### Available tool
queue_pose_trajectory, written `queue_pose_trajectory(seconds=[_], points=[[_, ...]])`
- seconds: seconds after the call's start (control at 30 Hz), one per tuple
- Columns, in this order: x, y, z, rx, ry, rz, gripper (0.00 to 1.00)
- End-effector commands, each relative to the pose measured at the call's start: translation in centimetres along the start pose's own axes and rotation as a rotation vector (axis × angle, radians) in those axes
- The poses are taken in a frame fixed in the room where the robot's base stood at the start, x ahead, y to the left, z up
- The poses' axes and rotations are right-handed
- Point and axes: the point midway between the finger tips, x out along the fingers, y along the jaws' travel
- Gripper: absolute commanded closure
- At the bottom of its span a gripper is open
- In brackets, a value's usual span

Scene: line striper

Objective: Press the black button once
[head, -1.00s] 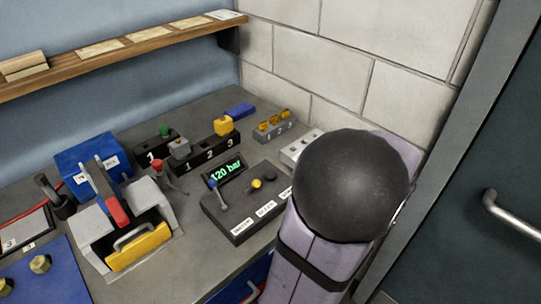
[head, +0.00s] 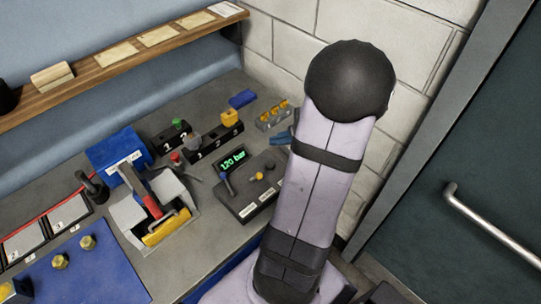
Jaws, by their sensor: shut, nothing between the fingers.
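The black button (head: 270,165) is a small round knob on the dark control box (head: 236,207), right of a yellow button (head: 259,176) and a blue-tipped lever (head: 226,183). A lit green display (head: 232,159) at the box's back reads "120 bar". My gripper (head: 282,138) shows only in part, as a blue-grey piece coming out from behind my arm. It is shut and looks empty, just beyond the control box and apart from the black button in the picture. My arm hides the box's right side and most of the gripper; its height above the bench is unclear.
Behind the box stand a black numbered block (head: 218,145) and a grey block with yellow parts (head: 272,116). A grey carrier with a yellow front (head: 166,228) and a blue box (head: 118,150) are left. A brick wall and door (head: 470,180) lie right.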

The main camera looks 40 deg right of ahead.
Motion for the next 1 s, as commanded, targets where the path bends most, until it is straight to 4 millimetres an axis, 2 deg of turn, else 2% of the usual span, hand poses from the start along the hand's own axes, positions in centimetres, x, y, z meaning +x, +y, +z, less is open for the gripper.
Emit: queue_pose_trajectory(seconds=[0.1, 0.47, 0.77, 1.0], points=[[0.1, -0.4, 1.0, -0.002, -0.015, 0.004, 1.0], [0.2, -0.5, 1.2, -0.002, -0.019, 0.004, 1.0], [0.7, -0.1, 0.8, -0.001, -0.019, 0.004, 1.0], [2.1, 1.0, -0.2, 0.001, -0.019, 0.004, 1.0]])
